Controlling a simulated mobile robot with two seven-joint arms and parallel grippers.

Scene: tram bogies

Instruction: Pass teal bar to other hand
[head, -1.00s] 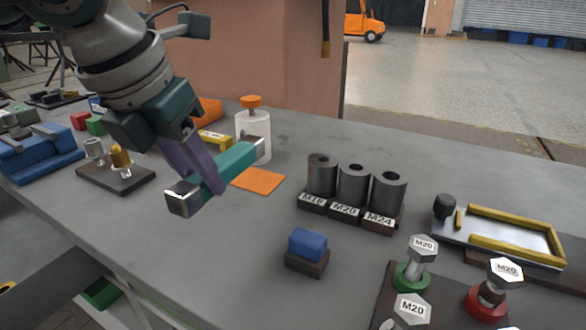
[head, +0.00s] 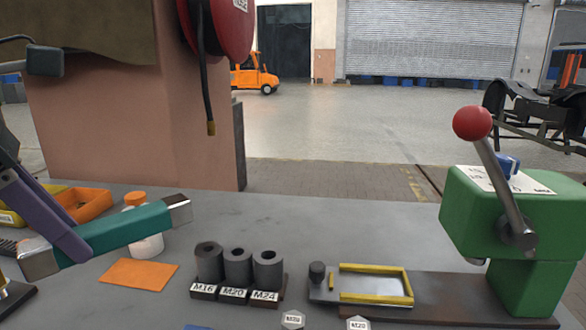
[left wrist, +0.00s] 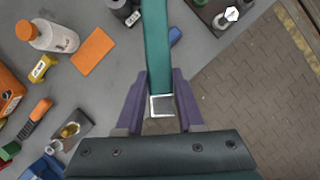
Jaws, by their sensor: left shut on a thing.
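The teal bar (head: 125,229) has bright metal ends and is held at the left of the head view, above the table. My left gripper (head: 74,243) has purple fingers shut on the bar near its nearer end. In the left wrist view the bar (left wrist: 156,45) runs up from between the fingers of my left gripper (left wrist: 160,90), with one metal end close to the palm. The bar's far end is free in the head view. My right gripper is in neither current view.
On the grey table (head: 330,225) are an orange mat (head: 138,273), a white bottle (head: 147,246) behind the bar, several dark cylinders (head: 238,267) on labelled blocks, and a yellow-edged tray (head: 375,300). A green machine with a red-knobbed lever (head: 510,225) stands at right.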

